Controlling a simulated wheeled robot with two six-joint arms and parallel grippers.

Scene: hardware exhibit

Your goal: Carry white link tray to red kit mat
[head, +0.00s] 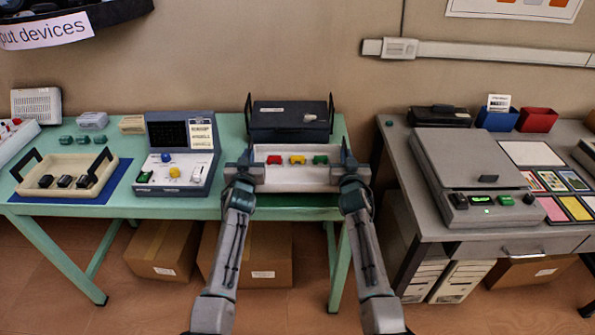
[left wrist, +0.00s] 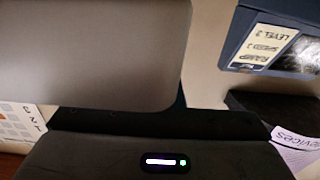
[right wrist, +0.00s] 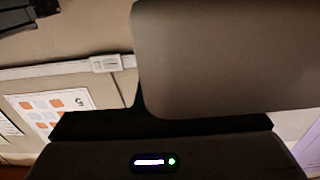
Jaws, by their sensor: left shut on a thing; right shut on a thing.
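The white link tray (head: 297,181) is in the middle of the head view, in front of a dark box, with a red, a yellow and a green piece inside. My left gripper (head: 246,164) is shut on its left end and my right gripper (head: 348,165) is shut on its right end. The tray looks level; I cannot tell whether it touches the green table (head: 296,211). The fingertips are hidden in both wrist views. I see no red mat in any view.
A blue console (head: 182,150) is to the left, then a cream tray (head: 58,168) on a blue mat (head: 118,182). A grey desk (head: 420,180) with a flat grey machine (head: 470,155) is to the right, across a gap.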

